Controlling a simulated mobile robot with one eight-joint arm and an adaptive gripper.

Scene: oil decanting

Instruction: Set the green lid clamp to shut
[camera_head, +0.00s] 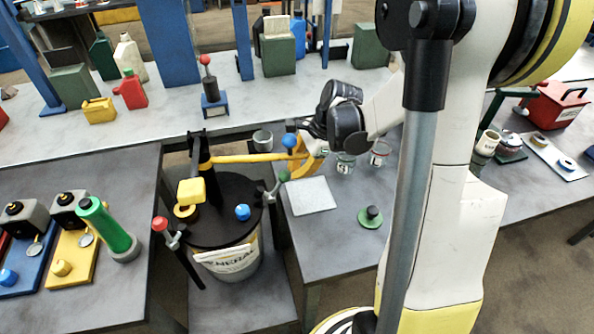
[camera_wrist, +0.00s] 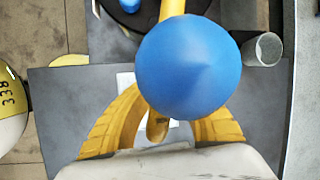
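The green lid clamp (camera_head: 284,176) has a green knob on a grey handle at the right rim of the drum's black lid (camera_head: 225,212). A matching red-knobbed clamp (camera_head: 160,224) is at the left rim, its handle sticking outward. My gripper (camera_head: 312,158) is to the upper right of the green knob, at the end of a yellow lever (camera_head: 250,158) with a blue ball knob (camera_head: 289,140). In the wrist view my gripper (camera_wrist: 165,130) has its yellow fingers spread, with the lever's end between them. The blue ball (camera_wrist: 190,65) blocks much of that view; I cannot make out the green clamp there.
The yellow lever spans from a black post to my gripper, behind the green clamp. A grey pad (camera_head: 311,196), a small green-based knob (camera_head: 372,216) and glass jars (camera_head: 346,163) are on the right table. A grey cup (camera_head: 262,141) stands behind the lever.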

